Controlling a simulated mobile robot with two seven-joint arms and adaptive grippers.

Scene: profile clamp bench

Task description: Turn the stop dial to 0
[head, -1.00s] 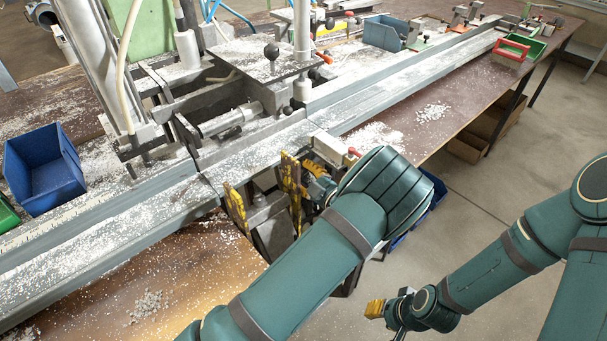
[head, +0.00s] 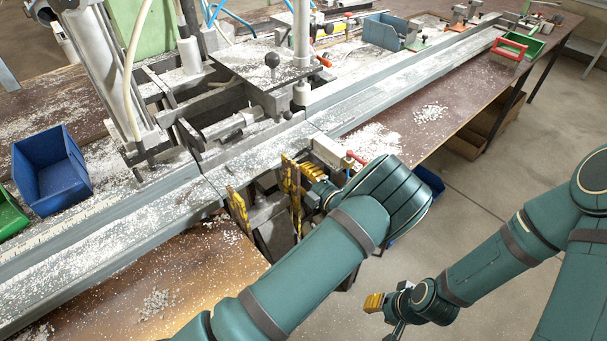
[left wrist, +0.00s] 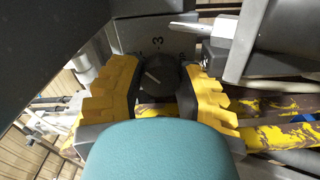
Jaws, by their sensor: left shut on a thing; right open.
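The stop dial (left wrist: 163,80) is a round dark knob with a pale pointer line, on a grey plate in the left wrist view. A 3 shows on the plate above it; other marks are partly hidden, and I cannot read a 0. My left gripper (left wrist: 160,92) is shut on the dial, with a yellow stepped finger on each side. The line on the dial slants toward the upper left. In the head view my left gripper (head: 314,178) is at the bench's front edge, and the dial is hidden there. My right gripper (head: 384,304) is open and empty over the floor.
Yellow worn bars (head: 291,185) stand close beside my left gripper. A grey block with a red-tipped lever (head: 355,157) sits just above it. The long profile rail (head: 240,155) crosses the bench. A blue bin (head: 50,175) stands at the left. Floor at the right is clear.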

